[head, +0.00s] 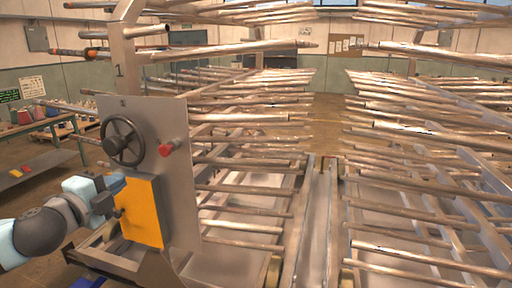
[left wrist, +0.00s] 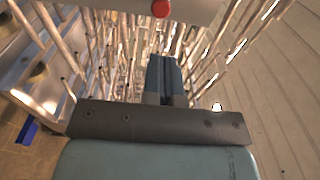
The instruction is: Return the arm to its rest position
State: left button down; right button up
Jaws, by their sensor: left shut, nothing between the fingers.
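My left arm (head: 40,232) comes in from the left edge in the head view. My left gripper (head: 112,200) is beside the orange box (head: 146,212) on the front of the grey upright panel; I cannot tell whether it touches the box. In the left wrist view its two dark fingers (left wrist: 163,80) are together with nothing between them. My right arm and right gripper are not in view.
The panel (head: 178,112) carries a black handwheel (head: 122,141) and a red knob (head: 167,149), which also shows in the left wrist view (left wrist: 160,8). Racks of metal tubes (head: 400,130) fill the middle and right.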

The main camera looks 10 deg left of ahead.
pick_arm(q)
jog(key=s+d+f+n+g+p, duration=0.2)
jog(key=d+f+n, duration=0.15)
jog(key=f, duration=0.85)
jog(key=s+d+f+n+g+p, duration=0.1)
jog(key=s+d+f+n+g, duration=0.2)
jog(key=f, duration=0.9)
jog(key=s+d+f+n+g+p, duration=0.2)
jog(key=s+d+f+n+p, duration=0.1)
jog(key=s+d+f+n, duration=0.7)
jog(key=s+d+f, duration=0.3)
jog(key=s+f, duration=0.2)
jog(key=f, duration=0.2)
jog(key=shift+s+h, duration=0.3)
jog(key=shift+s, duration=0.1)
jog(key=shift+f, duration=0.1)
